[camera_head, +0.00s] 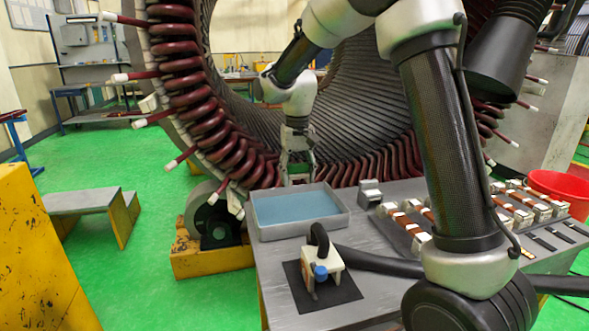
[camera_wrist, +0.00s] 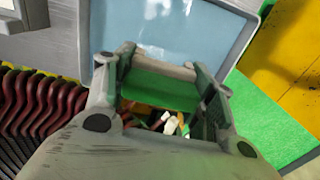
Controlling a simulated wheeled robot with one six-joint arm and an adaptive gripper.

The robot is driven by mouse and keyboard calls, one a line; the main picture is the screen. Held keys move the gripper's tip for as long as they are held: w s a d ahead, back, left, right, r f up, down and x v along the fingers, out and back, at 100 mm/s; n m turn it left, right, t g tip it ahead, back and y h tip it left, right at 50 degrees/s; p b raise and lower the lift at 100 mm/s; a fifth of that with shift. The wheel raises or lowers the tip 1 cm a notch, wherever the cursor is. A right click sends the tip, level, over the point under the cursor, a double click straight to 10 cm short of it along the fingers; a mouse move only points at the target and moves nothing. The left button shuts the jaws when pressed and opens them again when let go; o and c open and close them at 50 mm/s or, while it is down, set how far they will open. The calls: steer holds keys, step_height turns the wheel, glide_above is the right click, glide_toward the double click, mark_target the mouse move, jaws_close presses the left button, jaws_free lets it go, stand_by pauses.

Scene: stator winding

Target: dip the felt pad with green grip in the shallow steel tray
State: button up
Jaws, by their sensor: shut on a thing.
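My gripper (camera_head: 297,165) points down just behind the far edge of the shallow steel tray (camera_head: 305,231), beside the stator. In the wrist view my gripper (camera_wrist: 163,72) is shut on the green grip (camera_wrist: 158,91) of the felt pad, with a grey strip along it. The pad's underside is hidden, and in the head view the pad is too small to make out clearly. The tray holds flat blue liquid (camera_head: 297,207). In the wrist view the tray's rim (camera_wrist: 240,48) lies beyond the fingers, and the pad appears apart from the liquid.
A white device with a blue knob (camera_head: 321,271) stands on a dark mat in front of the tray. Racks with copper-coloured pieces (camera_head: 408,222) and a red bucket (camera_head: 560,190) are at right. The stator (camera_head: 190,90) with dark red coils rises close behind the gripper.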

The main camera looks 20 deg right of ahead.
mark_target(297, 214)
steer(key=shift+f, duration=5.05)
steer(key=shift+r, duration=5.5)
